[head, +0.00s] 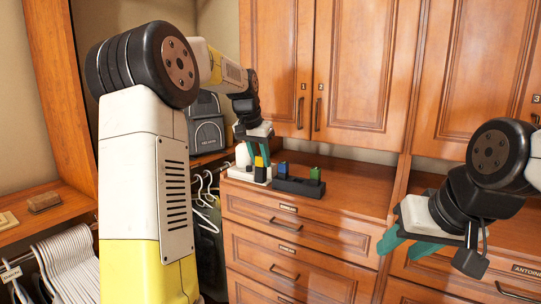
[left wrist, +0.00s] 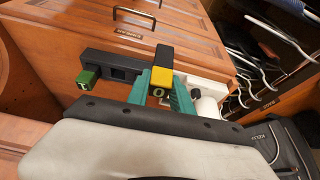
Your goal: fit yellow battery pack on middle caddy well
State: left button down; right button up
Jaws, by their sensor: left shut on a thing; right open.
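The yellow battery pack (head: 259,162), with a yellow end and a black body, is between the teal fingers of my left gripper (head: 256,154). In the left wrist view the pack (left wrist: 162,71) is gripped between both fingers (left wrist: 162,88). It is at or just above a white base (head: 248,176); I cannot tell whether they touch. The black caddy (head: 297,186) lies right of it on the counter, with a blue pack (head: 282,168) at its left and a green pack (head: 315,173) at its right. The middle well shows empty. My right gripper (head: 406,246) is open, empty, far right.
The wooden drawer counter (head: 350,190) has free room right of the caddy. Cabinet doors (head: 360,75) stand behind it. White hangers (head: 204,188) and a grey backpack (head: 207,125) are to the left. A white cylinder (left wrist: 207,107) stands beside the pack in the left wrist view.

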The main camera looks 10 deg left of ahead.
pick_arm(q)
jog(key=s+d+f+n, duration=0.1)
jog(key=s+f, duration=0.2)
jog(key=f, duration=0.5)
jog(key=s+d+f+n+y, duration=0.1)
jog(key=s+f, duration=0.2)
jog(key=f, duration=0.5)
jog(key=s+d+f+n, duration=0.1)
jog(key=s+f, duration=0.3)
jog(key=f, duration=0.5)
